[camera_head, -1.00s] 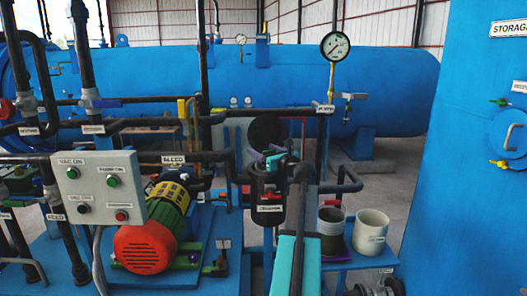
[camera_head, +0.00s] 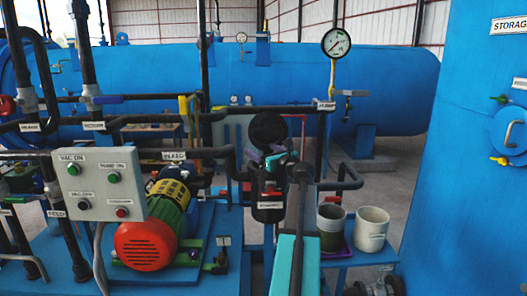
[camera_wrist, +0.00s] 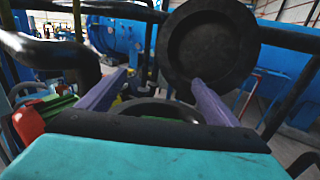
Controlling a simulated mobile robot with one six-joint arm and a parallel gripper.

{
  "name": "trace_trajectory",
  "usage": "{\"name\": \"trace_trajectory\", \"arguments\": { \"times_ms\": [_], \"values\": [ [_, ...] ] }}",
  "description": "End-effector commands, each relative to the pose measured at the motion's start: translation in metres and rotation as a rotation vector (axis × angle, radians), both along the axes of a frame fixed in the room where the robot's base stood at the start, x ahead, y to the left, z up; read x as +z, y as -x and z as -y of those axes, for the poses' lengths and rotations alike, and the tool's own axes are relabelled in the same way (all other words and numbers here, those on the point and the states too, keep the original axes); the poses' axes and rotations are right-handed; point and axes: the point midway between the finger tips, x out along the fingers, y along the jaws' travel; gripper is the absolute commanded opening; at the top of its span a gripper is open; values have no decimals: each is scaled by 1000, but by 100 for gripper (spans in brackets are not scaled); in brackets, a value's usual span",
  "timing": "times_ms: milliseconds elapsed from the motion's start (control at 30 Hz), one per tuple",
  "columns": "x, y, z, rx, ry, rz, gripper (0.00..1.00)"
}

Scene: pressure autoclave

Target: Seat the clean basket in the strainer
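The strainer (camera_head: 268,207) is a black upright pot with a white label, in the middle of the head view. Its round black lid (camera_head: 268,132) stands open behind it and fills the upper middle of the wrist view (camera_wrist: 206,45). My gripper (camera_head: 275,162) is over the strainer mouth. In the wrist view its two purple fingers (camera_wrist: 158,80) are spread apart, with nothing clearly held between them. A dark curved rim (camera_wrist: 165,106) shows between the fingers, partly hidden by the gripper body. I cannot tell whether it belongs to the strainer or a basket. No clean basket is clearly identifiable.
A grey container with dark contents (camera_head: 331,241) and a white container (camera_head: 371,236) stand on a small blue table right of the strainer. A pump with a red end (camera_head: 145,246) and a control box (camera_head: 100,186) are at left. Pipes surround the strainer.

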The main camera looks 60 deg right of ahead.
Motion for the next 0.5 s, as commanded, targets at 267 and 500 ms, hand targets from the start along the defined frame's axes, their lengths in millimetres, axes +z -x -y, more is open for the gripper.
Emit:
{"name": "trace_trajectory", "arguments": {
  "times_ms": [267, 500],
  "values": [
    [1, 4, 8, -19, 4, 0, 93],
    [5, 5, 9, -20, 5, 0, 93]
  ]
}}
